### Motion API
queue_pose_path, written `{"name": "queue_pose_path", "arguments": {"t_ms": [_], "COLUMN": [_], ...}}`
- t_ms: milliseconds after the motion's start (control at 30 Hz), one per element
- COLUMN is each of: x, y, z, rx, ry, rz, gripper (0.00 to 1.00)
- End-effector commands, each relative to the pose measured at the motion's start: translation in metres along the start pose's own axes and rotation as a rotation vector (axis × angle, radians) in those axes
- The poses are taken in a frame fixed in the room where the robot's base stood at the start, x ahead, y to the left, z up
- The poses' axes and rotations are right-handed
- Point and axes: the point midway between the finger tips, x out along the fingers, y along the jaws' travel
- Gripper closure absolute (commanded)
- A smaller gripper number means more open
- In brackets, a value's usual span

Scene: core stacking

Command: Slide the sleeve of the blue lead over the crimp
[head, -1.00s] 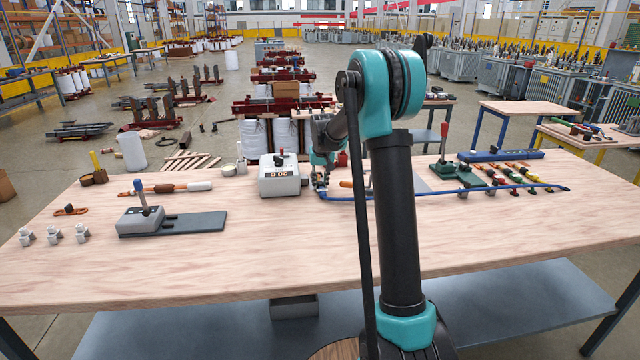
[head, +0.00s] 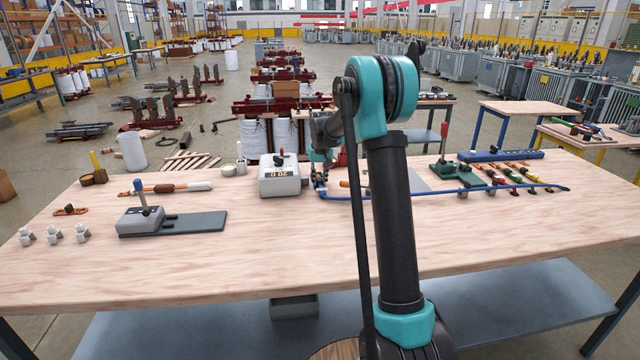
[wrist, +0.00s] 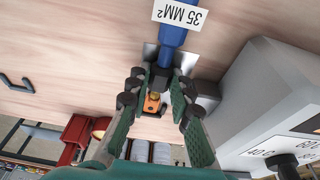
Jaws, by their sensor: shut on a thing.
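The blue lead (head: 460,191) lies across the back of the table, from my gripper to the right. In the wrist view the blue lead (wrist: 173,36) carries a white "35 MM²" tag (wrist: 180,13) and runs down between my fingers. My gripper (wrist: 158,82) is shut on it near its end; in the head view my gripper (head: 320,186) is low over the table. An orange copper-coloured end piece (wrist: 152,103) shows between the fingers.
A grey box with a display (head: 280,175) stands close left of my gripper. A grey lever tool (head: 142,218) is at front left, with small metal parts (head: 54,234). A green press (head: 444,167) and several coloured leads (head: 510,180) are at right. The front of the table is clear.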

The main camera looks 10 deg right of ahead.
Motion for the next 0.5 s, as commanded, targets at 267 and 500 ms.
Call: {"name": "queue_pose_path", "arguments": {"t_ms": [267, 500], "x": [0.002, 0.004], "y": [0.0, 0.0], "z": [-0.008, -0.014], "rx": [0.0, 0.0], "ry": [0.001, 0.001], "rz": [0.0, 0.0], "gripper": [1.0, 1.0]}}
